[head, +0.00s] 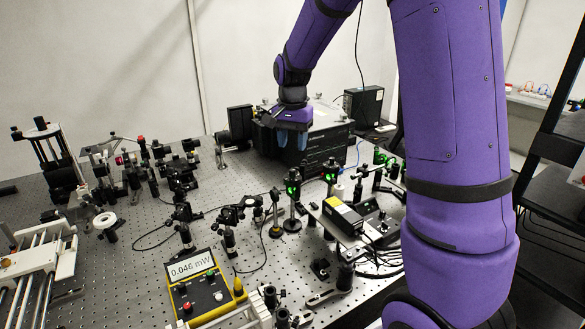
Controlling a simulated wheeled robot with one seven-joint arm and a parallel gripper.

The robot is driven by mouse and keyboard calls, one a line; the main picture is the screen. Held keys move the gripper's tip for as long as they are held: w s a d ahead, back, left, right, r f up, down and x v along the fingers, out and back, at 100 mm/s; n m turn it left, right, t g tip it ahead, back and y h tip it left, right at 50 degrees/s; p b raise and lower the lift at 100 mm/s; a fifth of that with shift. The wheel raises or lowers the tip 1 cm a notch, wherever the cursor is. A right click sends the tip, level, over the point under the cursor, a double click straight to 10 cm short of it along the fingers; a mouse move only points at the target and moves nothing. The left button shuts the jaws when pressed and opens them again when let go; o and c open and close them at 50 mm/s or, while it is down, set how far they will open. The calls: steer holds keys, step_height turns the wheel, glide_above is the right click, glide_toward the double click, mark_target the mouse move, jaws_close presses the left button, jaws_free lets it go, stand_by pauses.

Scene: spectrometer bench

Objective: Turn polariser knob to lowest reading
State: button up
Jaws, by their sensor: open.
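A yellow-edged power meter (207,297) stands at the front of the perforated bench, and its display (190,267) reads 0.046 mW. Several black optic mounts on posts stand across the bench, two of them with green-lit faces (293,184) near the middle. I cannot tell which of the mounts carries the polariser knob. My gripper (292,146) points down with blue fingertips, open and empty, in front of the large black box at the back. It is apart from the mounts and the meter.
The large black box (325,142) fills the back of the bench. A black and yellow module (342,215) sits right of the middle. Crowded mounts (135,172) stand at the left. A white rail assembly (35,262) lies front left. Bare bench (150,275) shows left of the meter.

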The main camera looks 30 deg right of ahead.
mark_target(292, 170)
step_height(292, 170, down, 8)
steer(key=shift+f, duration=0.1)
steer(key=shift+c, duration=0.3)
jaws_close()
